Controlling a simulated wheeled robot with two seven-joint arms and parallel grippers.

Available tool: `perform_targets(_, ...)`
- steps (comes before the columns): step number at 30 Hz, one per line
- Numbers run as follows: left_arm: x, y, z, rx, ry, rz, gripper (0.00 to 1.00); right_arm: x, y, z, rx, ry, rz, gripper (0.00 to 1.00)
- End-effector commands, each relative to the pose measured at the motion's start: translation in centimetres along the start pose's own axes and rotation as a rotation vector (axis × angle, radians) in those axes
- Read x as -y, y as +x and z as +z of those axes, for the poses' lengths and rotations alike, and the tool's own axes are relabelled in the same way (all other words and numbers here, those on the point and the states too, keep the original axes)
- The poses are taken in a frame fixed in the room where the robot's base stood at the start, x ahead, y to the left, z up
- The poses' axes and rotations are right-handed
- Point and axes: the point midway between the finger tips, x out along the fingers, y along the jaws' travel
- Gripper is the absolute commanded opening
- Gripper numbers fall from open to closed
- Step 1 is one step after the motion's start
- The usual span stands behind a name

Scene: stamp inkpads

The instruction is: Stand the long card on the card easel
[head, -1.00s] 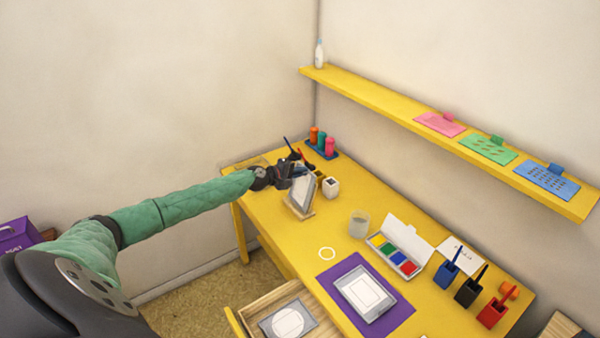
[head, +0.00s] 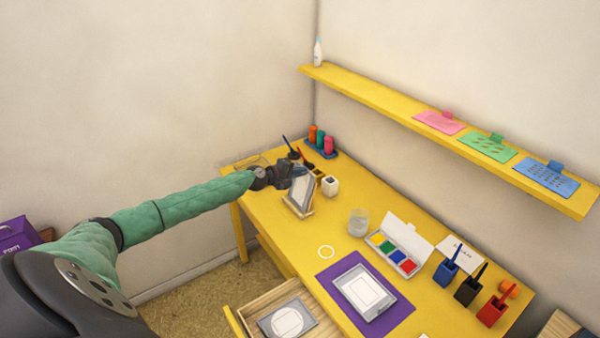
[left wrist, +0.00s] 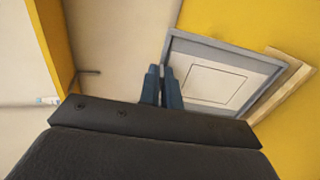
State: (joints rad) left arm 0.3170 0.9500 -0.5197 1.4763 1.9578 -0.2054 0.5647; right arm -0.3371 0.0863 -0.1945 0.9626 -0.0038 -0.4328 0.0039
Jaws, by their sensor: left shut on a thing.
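A grey-edged white card (head: 301,191), which I take as the long card, leans at the wooden card easel (head: 299,211) near the left end of the yellow table. In the left wrist view the card (left wrist: 212,80) shows a thin rectangle outline. The easel's pale ledge (left wrist: 285,90) runs along its right edge, close to it or touching; I cannot tell which. My left gripper (head: 287,180) is shut on the card's near side edge, and its fingers (left wrist: 163,82) stand close together there. The back of the easel is hidden. My right gripper is out of view.
A white cube (head: 330,186) and dark tool holders stand close behind the easel. A glass (head: 358,222) and an inkpad box (head: 401,241) lie to the right. A purple mat (head: 402,318) holds another framed card. A drawer (head: 262,303) is open in front.

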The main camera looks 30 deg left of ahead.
Motion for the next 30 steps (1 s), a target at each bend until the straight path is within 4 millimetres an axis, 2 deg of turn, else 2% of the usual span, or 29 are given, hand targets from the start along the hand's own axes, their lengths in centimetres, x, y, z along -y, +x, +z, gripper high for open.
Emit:
perform_targets(17,0.32,0.10,-0.02,0.000,-0.001,0.000,0.00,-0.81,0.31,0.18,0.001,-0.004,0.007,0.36)
perform_targets(18,0.33,0.10,-0.02,0.000,-0.001,0.000,0.11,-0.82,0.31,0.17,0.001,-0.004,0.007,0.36)
perform_targets(21,0.33,0.10,-0.02,0.000,0.000,0.000,0.31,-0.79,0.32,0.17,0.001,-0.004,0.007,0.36)
perform_targets(30,0.36,0.10,-0.01,0.000,0.000,0.000,0.31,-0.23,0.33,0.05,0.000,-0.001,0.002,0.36)
